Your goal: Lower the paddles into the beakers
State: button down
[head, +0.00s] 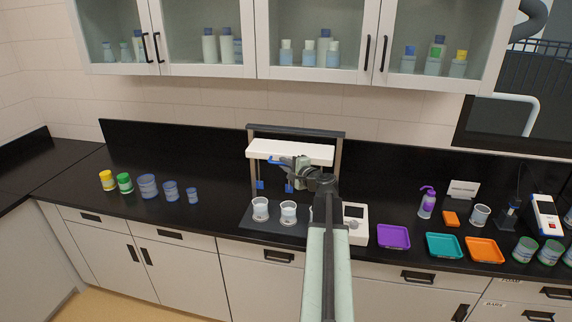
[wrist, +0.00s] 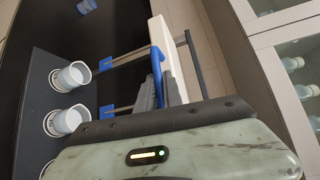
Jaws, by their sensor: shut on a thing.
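A jar-test stirrer with a white head bar (head: 305,151) on grey posts stands at the back of the counter, over a dark base (head: 250,222). Two blue paddles, one at left (head: 260,184) and one at right (head: 289,186), hang on rods from it, above the rims. Below stand a left beaker (head: 260,209) and a middle beaker (head: 288,212); my arm hides most of what stands further right. My gripper (head: 282,161) is shut on the blue handle (head: 273,159) at the front of the white bar. The wrist view shows the handle (wrist: 157,66) between the fingers.
A white control box (head: 355,222) stands right of the base. Purple (head: 394,236), teal (head: 444,245) and orange (head: 484,250) trays lie further right, with a purple-topped bottle (head: 427,203) behind. Several lidded jars (head: 148,186) stand at left. Cabinets (head: 330,40) hang above.

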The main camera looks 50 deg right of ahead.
jog(key=shift+f, duration=0.1)
dwell(0.8)
notch_tip(320, 180, down, 13)
jog(key=b, duration=1.3)
jog(key=c, duration=1.5)
grip_release()
jog(key=shift+f, duration=0.2)
jog(key=shift+s, duration=0.1)
jog(key=v, duration=0.7)
jog(key=shift+s+a+r+p, duration=0.1)
jog(key=shift+s+a+p, duration=0.05)
jog(key=shift+s+p, duration=0.2)
